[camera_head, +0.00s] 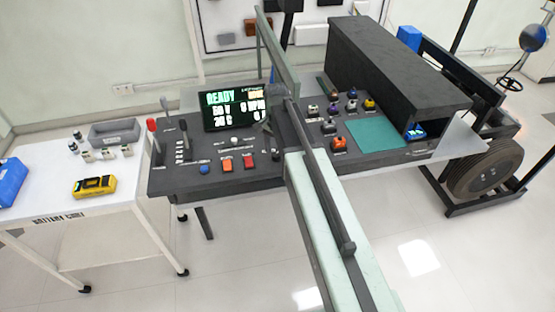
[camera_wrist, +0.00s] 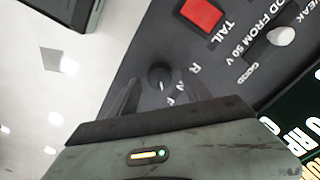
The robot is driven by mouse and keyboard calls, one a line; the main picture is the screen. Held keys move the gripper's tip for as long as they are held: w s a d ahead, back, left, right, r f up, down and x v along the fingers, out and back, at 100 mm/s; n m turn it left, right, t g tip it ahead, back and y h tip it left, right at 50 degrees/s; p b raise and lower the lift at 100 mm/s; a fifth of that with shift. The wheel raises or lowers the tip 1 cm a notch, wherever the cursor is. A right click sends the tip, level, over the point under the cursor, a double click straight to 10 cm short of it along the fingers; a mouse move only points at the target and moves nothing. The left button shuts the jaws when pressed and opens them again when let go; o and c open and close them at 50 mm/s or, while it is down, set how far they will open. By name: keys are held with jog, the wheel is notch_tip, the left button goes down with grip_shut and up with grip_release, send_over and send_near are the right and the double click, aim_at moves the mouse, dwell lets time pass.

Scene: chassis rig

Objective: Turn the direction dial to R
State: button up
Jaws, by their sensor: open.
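The direction dial (camera_wrist: 160,75) is a small round black knob on the dark console panel in the wrist view. The letters R, N and F are printed beside it, R uppermost in that picture. A pale mark on the knob points downward, seemingly toward F, but it is small. My gripper (camera_wrist: 158,88) is open and empty, with one dark finger on each side of the dial's lower part. I cannot tell whether the fingers touch it. In the head view my arm crosses the console (camera_head: 190,180), and the fingertips cannot be made out.
A red square button (camera_wrist: 201,13) marked TAIL and a white-tipped knob (camera_wrist: 282,36) are near the dial. The display (camera_head: 234,110) reads READY. Levers (camera_head: 152,125) stand at the console's left. A white cart (camera_head: 60,205) with a yellow meter (camera_head: 95,187) stands left of the console.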

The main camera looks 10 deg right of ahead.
jog(key=shift+f, duration=0.7)
jog(key=shift+r, duration=0.15)
grip_shut()
jog(key=shift+d, duration=0.1)
